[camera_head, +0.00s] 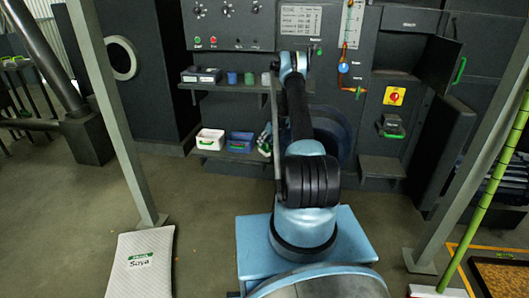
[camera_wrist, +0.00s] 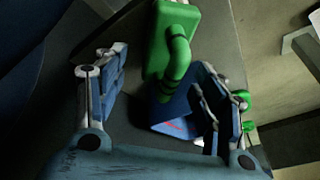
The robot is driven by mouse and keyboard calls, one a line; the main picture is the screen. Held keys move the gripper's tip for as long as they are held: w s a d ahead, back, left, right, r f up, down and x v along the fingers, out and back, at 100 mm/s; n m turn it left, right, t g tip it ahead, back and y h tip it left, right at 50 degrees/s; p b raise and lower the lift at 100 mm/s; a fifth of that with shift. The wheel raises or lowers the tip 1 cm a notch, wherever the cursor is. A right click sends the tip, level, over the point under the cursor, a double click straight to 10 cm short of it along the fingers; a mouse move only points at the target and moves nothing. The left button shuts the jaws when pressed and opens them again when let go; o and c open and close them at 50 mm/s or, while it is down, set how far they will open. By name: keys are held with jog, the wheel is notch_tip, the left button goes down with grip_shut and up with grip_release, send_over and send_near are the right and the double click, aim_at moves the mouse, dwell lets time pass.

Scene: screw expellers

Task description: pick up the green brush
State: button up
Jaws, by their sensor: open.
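The green brush (camera_wrist: 176,28) shows in the wrist view at the top centre, as a green block with a curved green handle. The handle reaches down between the two fingers of my gripper (camera_wrist: 163,58). My gripper is open, with one finger to the left of the brush and the other to its right, closer to the handle. I see no clear contact. In the head view my arm covers the middle of the scene, and I cannot make out the brush there for certain.
A blue item (camera_wrist: 172,122) lies below the handle in the wrist view. On the lower shelf are a white bin (camera_head: 211,139) and a blue bin (camera_head: 241,142). The upper shelf holds a dark box (camera_head: 201,75) and small cups. A Soya sack (camera_head: 140,265) lies on the floor at left.

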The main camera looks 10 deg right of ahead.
aim_at(263, 146)
jog(key=shift+x, duration=2.6)
jog(key=shift+s, duration=0.1)
jog(key=shift+c, duration=0.6)
jog(key=c, duration=1.2)
jog(key=shift+s+r, duration=0.2)
jog(key=shift+r, duration=0.45)
notch_tip(263, 146, up, 6)
jog(key=shift+f, duration=0.1)
jog(key=s+a, duration=0.2)
jog(key=s, duration=0.4)
jog(key=s+a, duration=0.2)
jog(key=s, duration=0.4)
jog(key=s+a, duration=0.2)
jog(key=s, duration=0.4)
jog(key=shift+s, duration=0.35)
jog(key=shift+c, duration=0.3)
